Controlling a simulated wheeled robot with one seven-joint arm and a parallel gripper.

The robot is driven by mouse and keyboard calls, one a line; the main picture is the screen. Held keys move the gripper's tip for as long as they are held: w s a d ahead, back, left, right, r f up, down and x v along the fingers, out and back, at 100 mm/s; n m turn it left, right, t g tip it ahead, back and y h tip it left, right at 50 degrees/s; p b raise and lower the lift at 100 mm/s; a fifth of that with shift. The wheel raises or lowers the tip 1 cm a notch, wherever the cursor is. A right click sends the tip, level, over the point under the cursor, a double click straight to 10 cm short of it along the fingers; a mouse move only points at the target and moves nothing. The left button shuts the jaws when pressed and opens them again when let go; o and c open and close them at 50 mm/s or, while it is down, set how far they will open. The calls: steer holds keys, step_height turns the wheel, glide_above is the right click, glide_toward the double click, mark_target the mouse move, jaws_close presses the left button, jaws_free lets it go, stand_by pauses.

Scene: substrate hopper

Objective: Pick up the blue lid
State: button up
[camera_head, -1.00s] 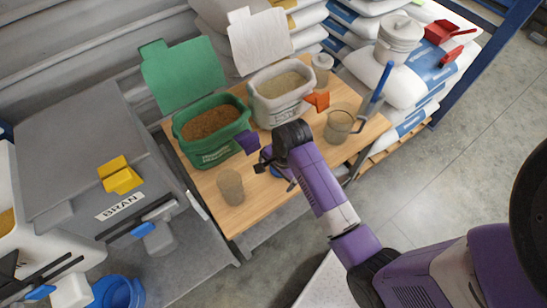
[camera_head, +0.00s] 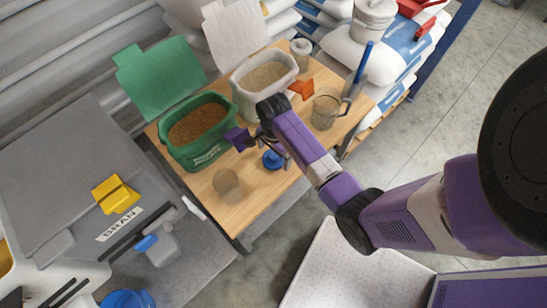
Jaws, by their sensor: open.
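The blue lid (camera_head: 272,159) is a small round disc with a raised middle, lying on the wooden table (camera_head: 262,199). Whether a finger touches the lid cannot be told from this view.
A green tub (camera_head: 206,160) of brown substrate and a white tub (camera_head: 246,108) stand behind, lids raised. A clear cup (camera_head: 227,182) stands front left, a clear jug (camera_head: 325,112) right. An orange scoop (camera_head: 301,88) lies near the white tub. A grey bran hopper (camera_head: 60,170) is left.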

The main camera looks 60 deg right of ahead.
steer(key=shift+f, duration=0.8)
steer(key=shift+c, duration=0.4)
steer(key=c, duration=1.4)
steer(key=shift+o, duration=0.2)
